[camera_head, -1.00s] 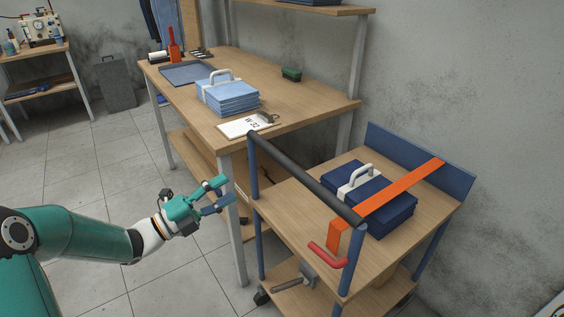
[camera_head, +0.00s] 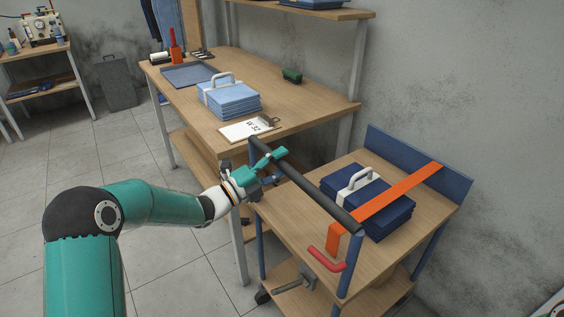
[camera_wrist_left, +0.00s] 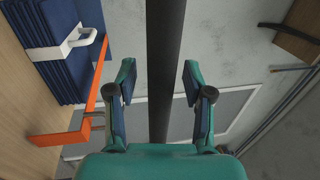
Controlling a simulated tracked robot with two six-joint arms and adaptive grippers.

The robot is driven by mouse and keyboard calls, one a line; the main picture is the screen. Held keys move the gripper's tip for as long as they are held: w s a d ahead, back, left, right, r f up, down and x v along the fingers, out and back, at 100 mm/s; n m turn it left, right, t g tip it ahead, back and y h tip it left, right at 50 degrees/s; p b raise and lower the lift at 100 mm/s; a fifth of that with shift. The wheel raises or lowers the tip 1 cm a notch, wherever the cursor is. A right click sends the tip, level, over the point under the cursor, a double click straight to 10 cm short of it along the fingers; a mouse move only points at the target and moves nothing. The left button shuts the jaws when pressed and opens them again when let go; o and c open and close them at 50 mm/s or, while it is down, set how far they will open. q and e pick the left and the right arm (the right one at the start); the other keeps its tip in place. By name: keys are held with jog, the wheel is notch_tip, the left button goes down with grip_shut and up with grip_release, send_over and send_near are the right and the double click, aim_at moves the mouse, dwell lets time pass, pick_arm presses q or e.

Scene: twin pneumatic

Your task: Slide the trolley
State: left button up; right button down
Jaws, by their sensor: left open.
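The trolley (camera_head: 290,222) has a wooden top, blue posts and a black push handle (camera_head: 312,193), and stands at the right beside the workbench. My left gripper (camera_head: 279,164) is open at the handle's far end. In the left wrist view, the handle (camera_wrist_left: 162,75) runs between the two open fingers (camera_wrist_left: 160,85), with a gap on each side. My right gripper is not in view.
The workbench (camera_head: 305,104) stands behind the trolley and holds a light blue stack (camera_head: 236,104), a clipboard (camera_head: 243,130) and a tray (camera_head: 188,75). A red lever (camera_head: 326,261) juts from the trolley's front edge.

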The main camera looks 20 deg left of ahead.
pick_arm(q)
grip_shut()
jog(key=shift+d, duration=0.25)
jog(key=shift+f, duration=0.15)
